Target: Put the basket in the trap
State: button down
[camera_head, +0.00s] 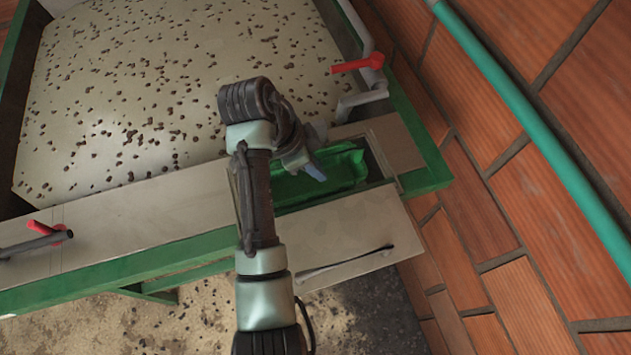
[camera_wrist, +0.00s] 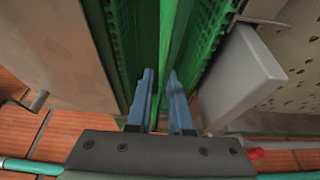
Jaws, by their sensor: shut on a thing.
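The green basket (camera_head: 345,172) sits at the rectangular trap opening (camera_head: 385,172) in the corner of the table frame. A dark gap shows between the basket's right end and the opening's right edge. How deep it sits is hard to tell. My gripper (camera_head: 315,168) is over the basket's left part, and my arm hides some of it. In the wrist view, the blue fingers of my gripper (camera_wrist: 161,85) are shut on a thin green strip of the basket. The basket's perforated green walls (camera_wrist: 210,60) show on both sides of the strip.
A pale panel with a dark handle (camera_head: 345,238) lies on the near side of the opening. A bed strewn with dark beans (camera_head: 150,90) fills the upper left. A red-handled valve (camera_head: 358,65) and pipe stand behind the opening. A brick wall (camera_head: 500,220) is close on the right.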

aim_at(316, 184)
jog(key=shift+f+p, duration=0.5)
jog(key=shift+f, duration=2.9)
jog(key=shift+f, duration=0.15)
jog(key=c, duration=0.8)
grip_release()
